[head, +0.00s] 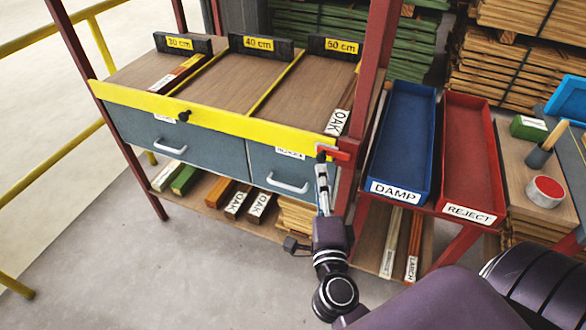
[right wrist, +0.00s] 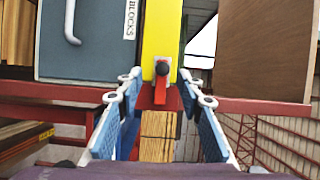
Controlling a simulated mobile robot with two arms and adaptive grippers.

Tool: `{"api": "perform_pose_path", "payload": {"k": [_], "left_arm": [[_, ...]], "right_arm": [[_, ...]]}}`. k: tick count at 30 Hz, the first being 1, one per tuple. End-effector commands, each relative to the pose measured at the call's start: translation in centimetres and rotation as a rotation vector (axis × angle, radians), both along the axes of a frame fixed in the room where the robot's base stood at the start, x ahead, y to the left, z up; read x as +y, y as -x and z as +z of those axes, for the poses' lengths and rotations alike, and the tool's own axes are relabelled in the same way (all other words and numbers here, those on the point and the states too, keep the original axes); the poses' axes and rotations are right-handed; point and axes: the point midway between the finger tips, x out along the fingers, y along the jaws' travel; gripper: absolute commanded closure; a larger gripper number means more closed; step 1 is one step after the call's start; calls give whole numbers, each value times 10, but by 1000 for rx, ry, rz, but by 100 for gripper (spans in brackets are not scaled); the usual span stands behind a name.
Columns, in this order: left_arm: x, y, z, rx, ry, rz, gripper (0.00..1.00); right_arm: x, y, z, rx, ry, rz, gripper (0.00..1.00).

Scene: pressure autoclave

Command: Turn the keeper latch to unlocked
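The keeper latch (head: 339,153) is a small red lever with a dark knob at the right end of the yellow front rail (head: 215,118). It points right, across the red post. In the right wrist view the latch (right wrist: 160,93) hangs down from its black knob, in front of the yellow rail (right wrist: 162,30). My right gripper (head: 322,170) is at the latch in the head view. In the right wrist view the gripper (right wrist: 164,85) is open, with one finger on each side of the latch and visible gaps to it. My left gripper is not in view.
Grey drawers (head: 180,145) with white handles sit under the rail. A second black knob (head: 184,116) is on the rail further left. The red post (head: 347,170) stands close beside my right gripper. A blue tray (head: 402,135) and a red tray (head: 470,150) stand to the right.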

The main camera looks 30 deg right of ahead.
Motion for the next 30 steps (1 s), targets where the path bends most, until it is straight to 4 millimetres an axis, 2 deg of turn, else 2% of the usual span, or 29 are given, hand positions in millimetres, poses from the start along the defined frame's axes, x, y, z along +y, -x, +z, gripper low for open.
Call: {"api": "perform_pose_path", "payload": {"k": [5,12,18,30], "left_arm": [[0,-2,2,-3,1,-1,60],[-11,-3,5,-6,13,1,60],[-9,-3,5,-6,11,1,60],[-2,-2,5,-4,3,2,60]], "right_arm": [[-8,-4,9,-18,-33,-16,66],[-25,-37,9,-19,-30,-15,66],[-36,-60,8,-17,-29,-13,66],[-39,-67,8,-15,-30,-12,66]]}}
